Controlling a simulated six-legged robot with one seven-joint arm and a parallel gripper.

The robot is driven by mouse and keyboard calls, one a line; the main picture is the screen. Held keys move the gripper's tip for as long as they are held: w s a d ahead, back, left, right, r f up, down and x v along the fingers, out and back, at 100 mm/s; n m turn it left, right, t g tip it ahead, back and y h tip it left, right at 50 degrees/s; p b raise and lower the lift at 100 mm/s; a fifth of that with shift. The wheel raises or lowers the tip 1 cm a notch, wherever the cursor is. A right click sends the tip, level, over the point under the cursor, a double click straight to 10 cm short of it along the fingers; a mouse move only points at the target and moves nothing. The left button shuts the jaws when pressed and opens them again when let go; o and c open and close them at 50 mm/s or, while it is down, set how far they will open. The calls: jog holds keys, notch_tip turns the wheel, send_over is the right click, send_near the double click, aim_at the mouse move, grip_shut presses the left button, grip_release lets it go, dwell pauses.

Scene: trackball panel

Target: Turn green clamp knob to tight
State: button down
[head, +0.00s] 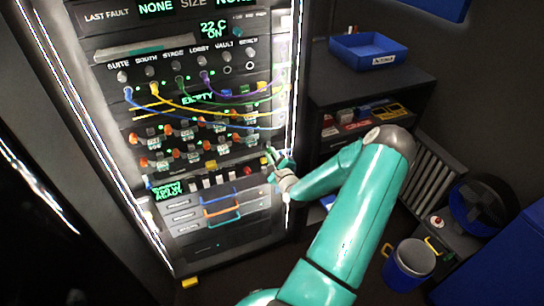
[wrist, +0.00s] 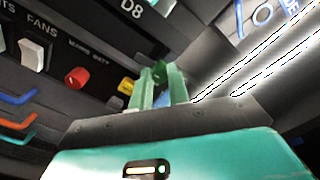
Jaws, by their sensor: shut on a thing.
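The green clamp knob (wrist: 159,70) shows in the wrist view between the tips of my two green fingers, below the panel label D8. My gripper (wrist: 160,84) is shut on it, and the fingers hide part of its sides. In the head view my gripper (head: 271,160) is at the lower right edge of the panel rack, with the arm reaching in from the right. The knob is too small and covered there to make out clearly. I cannot read any tight mark or the knob's angle.
A red knob (wrist: 77,77), a yellow knob (wrist: 126,86) and a white FANS switch (wrist: 33,55) sit left of my fingers. A bright metal rail runs close on the right. Patch cables (head: 205,122) hang across the rack. A blue bucket (head: 410,265) stands on the floor.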

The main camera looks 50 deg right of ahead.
jog(key=shift+m, duration=0.6)
jog(key=c, duration=1.3)
grip_release()
jog(key=shift+c, duration=0.2)
jog(key=v, duration=1.4)
